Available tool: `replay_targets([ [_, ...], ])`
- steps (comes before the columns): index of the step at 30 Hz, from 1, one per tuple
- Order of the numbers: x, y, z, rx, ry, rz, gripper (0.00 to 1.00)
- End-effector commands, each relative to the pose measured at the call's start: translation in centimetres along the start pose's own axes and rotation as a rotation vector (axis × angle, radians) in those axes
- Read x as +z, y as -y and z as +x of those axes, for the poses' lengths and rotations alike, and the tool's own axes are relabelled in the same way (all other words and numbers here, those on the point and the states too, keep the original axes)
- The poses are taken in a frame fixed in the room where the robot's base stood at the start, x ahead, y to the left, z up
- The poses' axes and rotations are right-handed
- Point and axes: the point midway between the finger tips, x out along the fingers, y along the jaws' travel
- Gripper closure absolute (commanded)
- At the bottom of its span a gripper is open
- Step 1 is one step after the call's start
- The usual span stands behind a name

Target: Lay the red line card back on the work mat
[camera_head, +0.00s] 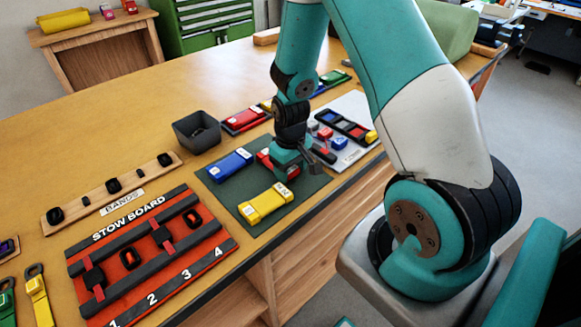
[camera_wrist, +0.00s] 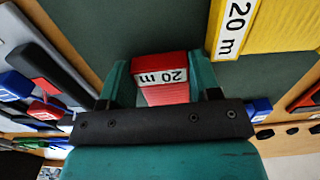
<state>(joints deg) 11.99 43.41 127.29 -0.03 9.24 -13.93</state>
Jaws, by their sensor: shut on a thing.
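My gripper (camera_head: 287,165) is over the dark green work mat (camera_head: 221,193) and is shut on a red line card (camera_head: 264,157). I cannot tell whether the card touches the mat. A blue line card (camera_head: 230,165) and a yellow line card (camera_head: 265,204) lie on the mat. The wrist and arm hide part of the mat's far right side.
A grey bin (camera_head: 197,132) stands behind the mat. Another red card (camera_head: 244,120) lies in a row at the back. A white sheet (camera_head: 352,155) with small coloured parts is to the right. The stow board (camera_head: 152,262) and bands board (camera_head: 112,192) are left. Bare tabletop lies at the back left.

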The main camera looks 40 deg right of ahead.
Motion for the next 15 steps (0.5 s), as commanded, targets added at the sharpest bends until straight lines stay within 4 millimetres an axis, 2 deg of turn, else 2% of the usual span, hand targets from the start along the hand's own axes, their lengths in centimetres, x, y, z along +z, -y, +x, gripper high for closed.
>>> replay_targets([
  [8,-0.03,0.0,0.36,0.0,-0.001,0.0,0.6],
  [9,-0.04,-0.01,0.26,0.0,-0.001,0.0,0.36],
  [10,-0.04,0.0,0.23,0.0,-0.001,0.0,0.32],
  [15,-0.04,0.0,0.22,0.0,-0.001,0.0,0.32],
])
